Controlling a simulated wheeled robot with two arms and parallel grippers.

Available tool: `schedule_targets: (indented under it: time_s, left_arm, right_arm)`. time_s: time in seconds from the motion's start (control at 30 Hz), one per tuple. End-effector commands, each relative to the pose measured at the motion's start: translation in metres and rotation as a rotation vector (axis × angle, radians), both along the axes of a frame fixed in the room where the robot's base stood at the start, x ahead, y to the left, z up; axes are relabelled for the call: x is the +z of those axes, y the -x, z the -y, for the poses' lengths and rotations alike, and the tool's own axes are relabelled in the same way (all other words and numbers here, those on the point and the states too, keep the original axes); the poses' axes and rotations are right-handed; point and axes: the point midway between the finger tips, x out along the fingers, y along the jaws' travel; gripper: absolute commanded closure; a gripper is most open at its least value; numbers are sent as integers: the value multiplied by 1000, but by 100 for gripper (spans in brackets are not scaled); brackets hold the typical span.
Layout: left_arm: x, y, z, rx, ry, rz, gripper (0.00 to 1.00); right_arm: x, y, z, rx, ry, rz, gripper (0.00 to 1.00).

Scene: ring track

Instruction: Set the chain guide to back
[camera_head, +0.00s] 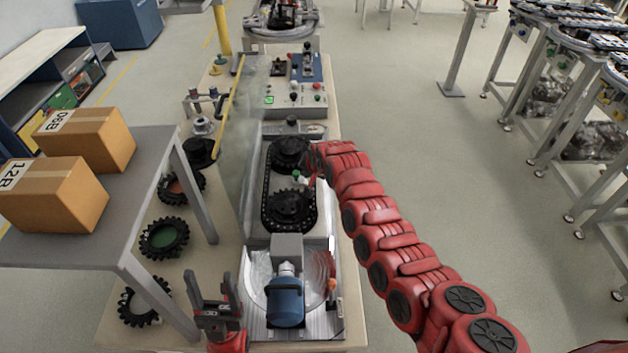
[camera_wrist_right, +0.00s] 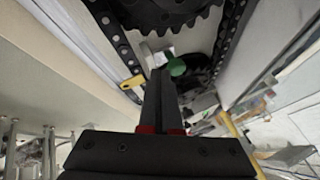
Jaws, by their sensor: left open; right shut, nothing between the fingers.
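The chain drive has a black chain (camera_head: 265,200) looped around two dark sprockets, the far one (camera_head: 290,152) and the near one (camera_head: 291,205). Between them is a small green knob (camera_head: 296,174), which looks like the chain guide's handle; it also shows in the right wrist view (camera_wrist_right: 177,67). My right gripper (camera_wrist_right: 161,75) is shut and empty, its fingertips close beside the green knob; I cannot tell whether they touch. A pale block (camera_wrist_right: 152,55) sits just beyond the tips. My left gripper (camera_head: 209,285) is open and empty at the near left of the machine.
A clear panel (camera_head: 252,130) stands left of the chain. A blue motor (camera_head: 285,302) sits at the near end and a control box (camera_head: 296,95) at the far end. A grey shelf (camera_head: 150,165) with two cartons stands left. A yellow tab (camera_wrist_right: 132,82) lies near the chain.

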Motion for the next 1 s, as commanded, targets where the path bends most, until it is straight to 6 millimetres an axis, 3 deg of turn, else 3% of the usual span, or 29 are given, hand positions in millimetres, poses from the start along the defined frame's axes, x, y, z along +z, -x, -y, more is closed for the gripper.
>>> schedule_targets:
  time_s: [0.5, 0.73, 1.0]
  left_arm:
    - [-7, 0, 0, 0, 0, 0, 38]
    - [-29, 0, 0, 0, 0, 0, 38]
    - [-26, 0, 0, 0, 0, 0, 38]
  right_arm:
    - [-2, -2, -6, 0, 0, -2, 100]
    - [-5, -3, -24, 2, 0, 2, 100]
    - [-1, -2, -25, -2, 0, -3, 100]
